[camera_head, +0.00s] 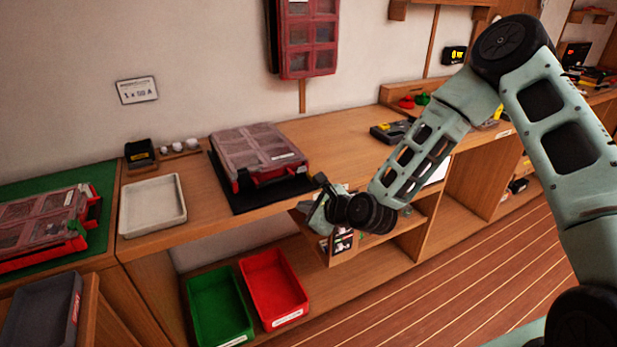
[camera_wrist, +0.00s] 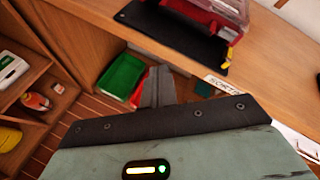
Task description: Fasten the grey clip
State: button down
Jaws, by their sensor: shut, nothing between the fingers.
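A case with a clear compartment lid and a red base (camera_head: 258,156) lies on a black mat (camera_head: 225,190) on the bench. Its red corner also shows at the top right of the wrist view (camera_wrist: 222,20).
A white tray (camera_head: 153,206) stands left of the case. A second case (camera_head: 38,222) lies on a green mat at far left. A green bin (camera_head: 220,307) and a red bin (camera_head: 273,287) sit on the shelf below. Bare bench lies right of the case.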

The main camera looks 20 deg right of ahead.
aim_at(312, 188)
jog(key=w+d+f+m+t+h, duration=0.2)
jog(key=w+d+m+t+h, duration=0.1)
jog(key=d+m, duration=0.4)
jog(key=shift+w+d+m, duration=0.2)
jog(key=shift+w+m, duration=0.1)
jog(key=shift+m, duration=0.7)
jog(key=shift+w, duration=0.1)
jog(key=p+x, duration=0.2)
jog(key=x, duration=0.7)
jog(key=shift+w+r+p, duration=0.15)
jog(key=shift+w+p, duration=0.1)
jog(key=shift+p, duration=0.1)
jog(key=shift+w+a+r+p, duration=0.1)
jog(key=shift+w+r+p, duration=0.3)
jog(key=shift+r, duration=0.15)
jog(key=shift+w+a+r+p, duration=0.1)
jog(key=shift+w+r+p, duration=0.25)
jog(key=shift+r, duration=0.2)
jog(key=shift+w+r+p, duration=0.4)
jog(key=shift+r, duration=0.1)
jog(key=shift+r, duration=0.1)
jog(key=shift+r+p, duration=0.15)
jog(key=shift+p, duration=0.15)
